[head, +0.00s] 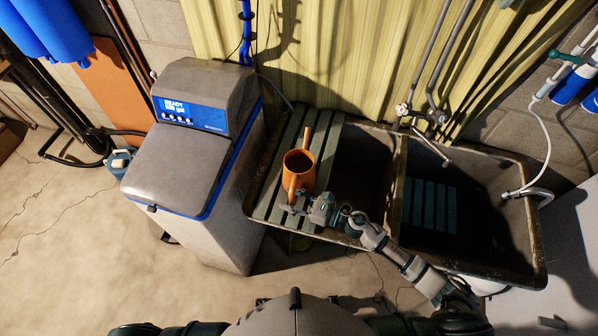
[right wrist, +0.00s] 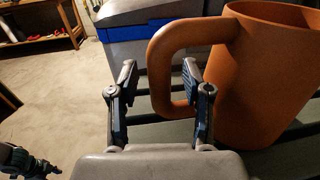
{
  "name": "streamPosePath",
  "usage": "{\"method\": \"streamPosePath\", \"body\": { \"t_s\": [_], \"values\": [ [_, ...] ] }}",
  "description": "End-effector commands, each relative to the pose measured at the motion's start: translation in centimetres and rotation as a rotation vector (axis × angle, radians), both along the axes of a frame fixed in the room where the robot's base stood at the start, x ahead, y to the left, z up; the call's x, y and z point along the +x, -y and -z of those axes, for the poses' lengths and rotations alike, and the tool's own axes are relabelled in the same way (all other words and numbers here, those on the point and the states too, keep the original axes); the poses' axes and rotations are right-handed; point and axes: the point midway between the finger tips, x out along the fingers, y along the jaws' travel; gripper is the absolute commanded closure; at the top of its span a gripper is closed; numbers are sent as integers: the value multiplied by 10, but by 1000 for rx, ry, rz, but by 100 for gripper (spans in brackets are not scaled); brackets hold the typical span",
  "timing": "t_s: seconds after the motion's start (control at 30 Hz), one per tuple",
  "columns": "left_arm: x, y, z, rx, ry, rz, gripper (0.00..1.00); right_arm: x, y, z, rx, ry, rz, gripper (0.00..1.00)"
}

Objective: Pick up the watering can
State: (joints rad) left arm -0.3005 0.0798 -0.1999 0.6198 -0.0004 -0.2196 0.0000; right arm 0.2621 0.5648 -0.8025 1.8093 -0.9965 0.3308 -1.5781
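The orange watering can (head: 308,178) stands upright on the green slatted board (head: 325,160) over the sink's left end. Its loop handle points toward me, and its spout points away. My right gripper (head: 292,207) is at the handle side of the can. In the right wrist view, my right gripper (right wrist: 160,85) is open, with its two fingers apart. The outer bar of the can's handle (right wrist: 157,75) shows between the fingers, with a gap to the left finger. I cannot tell whether the right finger is inside the loop or touches it. My left gripper is not in view.
A grey water softener (head: 175,165) with a blue panel stands left of the board. The double sink (head: 398,185) with pipes and taps extends to the right. A small blue jug (head: 120,162) is on the floor. The floor at the left is mostly clear.

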Motion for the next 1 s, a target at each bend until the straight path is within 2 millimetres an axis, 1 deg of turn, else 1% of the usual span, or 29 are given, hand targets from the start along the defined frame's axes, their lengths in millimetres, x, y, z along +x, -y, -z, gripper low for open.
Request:
{"method": "streamPosePath", "body": {
  "t_s": [0.03, 0.07, 0.1, 0.17, 0.67, 0.77, 0.83, 1.0],
  "values": [
    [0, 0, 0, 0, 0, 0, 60, 0, 0, 0, 0, 0, 0, 67],
    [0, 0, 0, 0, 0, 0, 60, 0, 0, 0, 0, 0, 0, 74],
    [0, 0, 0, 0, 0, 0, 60, 0, 0, 0, 0, 0, 0, 84],
    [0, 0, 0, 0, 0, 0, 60, 0, 0, 0, 0, 0, 0, 99],
    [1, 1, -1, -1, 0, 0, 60, 0, 0, -4, 1, 4, 0, 100],
    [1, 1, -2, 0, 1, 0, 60, 0, 0, -10, 0, 5, 0, 100],
    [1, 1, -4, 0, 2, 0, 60, 1, 1, -18, 0, 7, 0, 100],
    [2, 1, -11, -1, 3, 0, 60, 0, 1, -42, -1, 9, -1, 100]
  ]
}}
